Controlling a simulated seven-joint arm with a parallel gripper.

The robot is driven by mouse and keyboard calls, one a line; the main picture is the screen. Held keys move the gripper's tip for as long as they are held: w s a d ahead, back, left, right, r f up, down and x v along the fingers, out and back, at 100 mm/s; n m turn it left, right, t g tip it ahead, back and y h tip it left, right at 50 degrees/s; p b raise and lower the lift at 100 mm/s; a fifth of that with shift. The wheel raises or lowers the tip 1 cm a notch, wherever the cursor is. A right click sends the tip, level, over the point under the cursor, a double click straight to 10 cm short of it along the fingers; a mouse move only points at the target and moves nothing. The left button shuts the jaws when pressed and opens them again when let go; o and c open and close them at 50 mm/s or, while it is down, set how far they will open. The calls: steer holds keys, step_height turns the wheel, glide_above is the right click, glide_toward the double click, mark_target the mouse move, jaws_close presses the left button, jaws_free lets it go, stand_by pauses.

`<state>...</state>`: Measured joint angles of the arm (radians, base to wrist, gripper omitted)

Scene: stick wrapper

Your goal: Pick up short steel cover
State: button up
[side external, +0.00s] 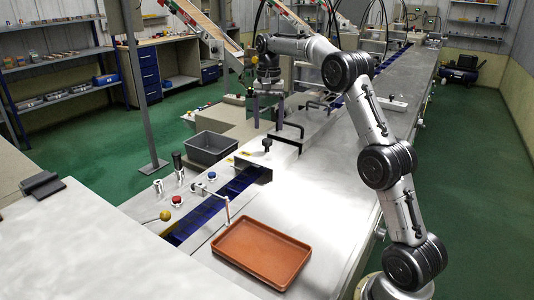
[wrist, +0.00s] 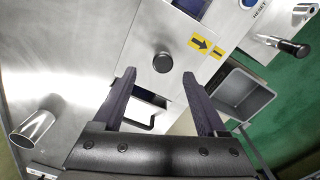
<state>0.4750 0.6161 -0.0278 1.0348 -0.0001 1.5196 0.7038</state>
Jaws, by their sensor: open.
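A flat steel cover with a round black knob (side external: 266,143) lies over the machine's channel in the side view. The knob (wrist: 163,62) and the bright plate around it (wrist: 143,45) also show in the wrist view. A second steel piece carries a black bar handle (side external: 290,128); this handle (wrist: 140,122) shows between my fingers in the wrist view. I cannot tell for certain which is the short cover. My gripper (wrist: 159,80) is open and empty, pointing down, with the knob just beyond its fingertips in the picture. It is small in the side view (side external: 268,112).
A grey bin (side external: 211,149) stands left of the covers and shows in the wrist view (wrist: 240,93). An orange tray (side external: 262,251) sits on the bench in front. A thin upright rod, buttons and a black lever (side external: 177,160) stand nearby.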

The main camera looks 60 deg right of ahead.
mark_target(267, 140)
steer(key=shift+w+f, duration=0.15)
steer(key=shift+f, duration=1.7)
steer(key=shift+w+f, duration=0.15)
steer(key=shift+f, duration=1.65)
jaws_close()
steer(key=shift+r, duration=0.1)
steer(key=shift+r, duration=0.15)
